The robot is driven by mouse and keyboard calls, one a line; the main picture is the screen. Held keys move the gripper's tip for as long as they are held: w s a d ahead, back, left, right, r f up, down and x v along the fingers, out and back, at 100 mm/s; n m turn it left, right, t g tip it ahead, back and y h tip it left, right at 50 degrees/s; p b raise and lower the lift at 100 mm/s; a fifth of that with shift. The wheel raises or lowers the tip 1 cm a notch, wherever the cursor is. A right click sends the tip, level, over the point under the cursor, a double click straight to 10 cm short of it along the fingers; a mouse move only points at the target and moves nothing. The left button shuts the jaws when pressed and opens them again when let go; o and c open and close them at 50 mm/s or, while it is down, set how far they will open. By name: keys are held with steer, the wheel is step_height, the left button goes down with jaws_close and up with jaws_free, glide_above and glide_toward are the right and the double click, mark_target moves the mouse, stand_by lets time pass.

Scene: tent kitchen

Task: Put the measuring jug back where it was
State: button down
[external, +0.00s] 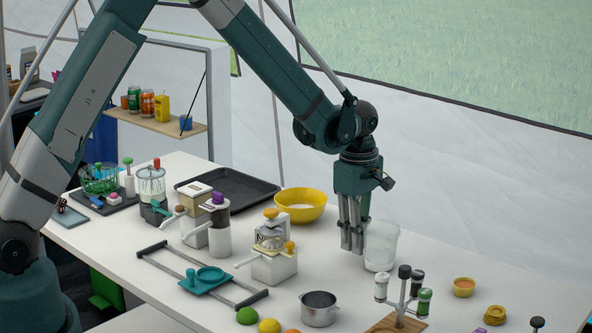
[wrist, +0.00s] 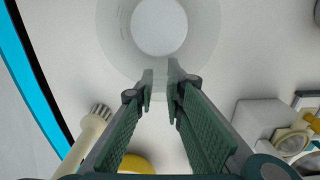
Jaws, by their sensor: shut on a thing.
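The measuring jug (external: 382,246) is a clear, whitish, upright vessel on the right half of the white table. It appears to stand on the tabletop, though a small gap beneath it would be hard to see. My gripper (external: 353,245) points straight down at the jug's left side, its fingers shut on the jug's near edge. In the wrist view the jug (wrist: 158,65) is seen from above at the top of the picture. The fingertips (wrist: 160,80) overlap its near side. Whether they hold its wall or handle is hard to tell.
A yellow bowl (external: 300,206) stands left of my gripper, with a dark tray (external: 228,188) beyond. The table behind the jug is clear.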

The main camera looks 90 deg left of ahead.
steer(key=shift+f, duration=0.15)
steer(key=c, duration=2.4)
jaws_free()
step_height(320, 180, up, 12)
steer(key=p, duration=0.1)
steer(key=shift+r, duration=0.2)
